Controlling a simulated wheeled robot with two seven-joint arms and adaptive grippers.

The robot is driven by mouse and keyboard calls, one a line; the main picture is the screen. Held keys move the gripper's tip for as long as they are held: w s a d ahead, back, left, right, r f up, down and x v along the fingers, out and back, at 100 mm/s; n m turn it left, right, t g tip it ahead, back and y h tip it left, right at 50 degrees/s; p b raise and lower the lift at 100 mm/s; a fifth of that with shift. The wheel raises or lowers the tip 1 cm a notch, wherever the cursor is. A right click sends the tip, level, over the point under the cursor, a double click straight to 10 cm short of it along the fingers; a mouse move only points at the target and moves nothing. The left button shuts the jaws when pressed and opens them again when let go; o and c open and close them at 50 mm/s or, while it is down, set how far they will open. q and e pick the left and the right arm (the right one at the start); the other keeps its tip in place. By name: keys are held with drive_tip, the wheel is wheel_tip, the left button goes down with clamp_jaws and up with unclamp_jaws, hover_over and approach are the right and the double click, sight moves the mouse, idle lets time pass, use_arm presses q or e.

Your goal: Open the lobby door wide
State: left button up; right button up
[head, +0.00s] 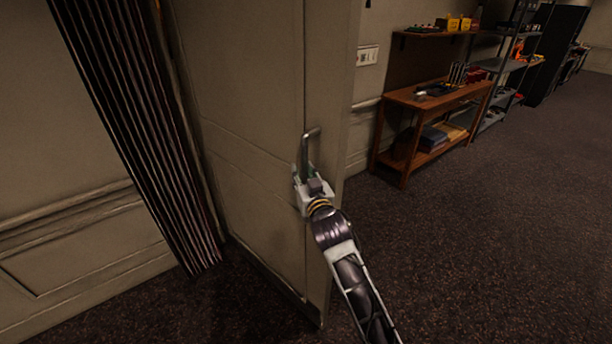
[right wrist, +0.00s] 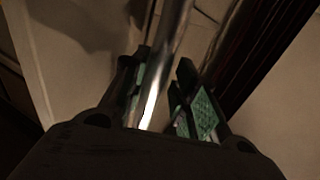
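The beige panelled door (head: 250,120) stands at an angle in the middle of the head view, with its near vertical edge clear of the wall behind. A metal bar handle (head: 305,150) is near that edge. My right gripper (head: 303,173) is at the lower part of the handle. In the right wrist view the handle bar (right wrist: 165,75) runs between the two fingers of the gripper (right wrist: 165,95). The bar lies close to the left finger, and a gap shows to the right finger. My left gripper is in neither view.
A dark striped, folded curtain-like panel (head: 135,110) hangs left of the door. A wooden shelf table (head: 440,100) and grey metal shelves (head: 500,66) stand along the wall at right. The carpet (head: 500,230) at right is clear.

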drive_tip(key=shift+o, duration=1.1)
drive_tip(key=shift+a+r, duration=0.1)
drive_tip(key=shift+a, duration=0.2)
drive_tip(key=shift+f, duration=0.2)
drive_tip(key=shift+d+f, duration=0.1)
drive_tip(key=shift+d, duration=0.1)
